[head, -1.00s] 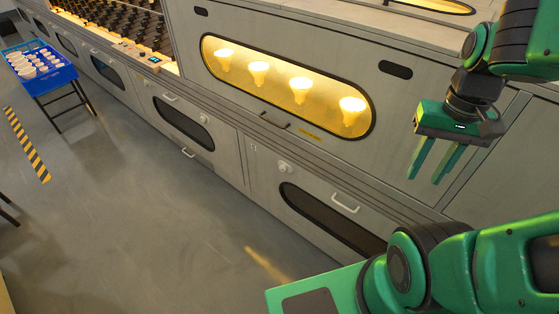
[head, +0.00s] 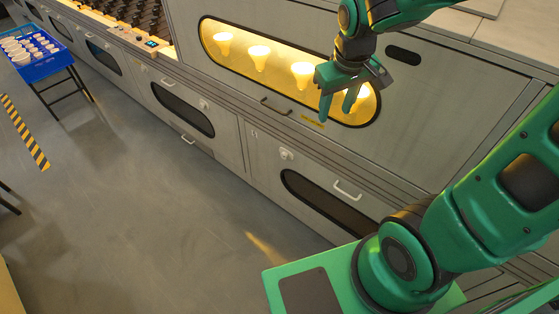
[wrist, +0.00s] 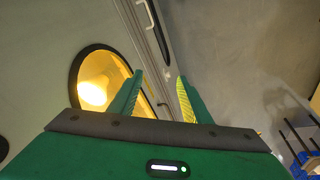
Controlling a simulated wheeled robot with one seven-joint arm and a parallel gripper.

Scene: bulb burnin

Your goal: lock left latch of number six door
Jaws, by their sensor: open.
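A grey lower door (head: 262,160) with a dark oval window (head: 320,203) is in the head view, below the lit window. A white knob-like latch (head: 286,153) sits near its upper left corner, and a white bar handle (head: 347,190) is on its upper part. I cannot read a number on any door. My gripper (head: 335,112) is open and empty, in front of the right part of the lit window, above and to the right of the latch. In the wrist view its fingers (wrist: 160,77) stand apart with nothing between them.
The lit oval window (head: 258,80) shows several glowing bulbs. A dark handle (head: 275,107) is below it. Another lower door's window (head: 183,108) is farther left. A blue tray (head: 40,68) stands on a dark stand. The floor (head: 140,220) before the doors is clear.

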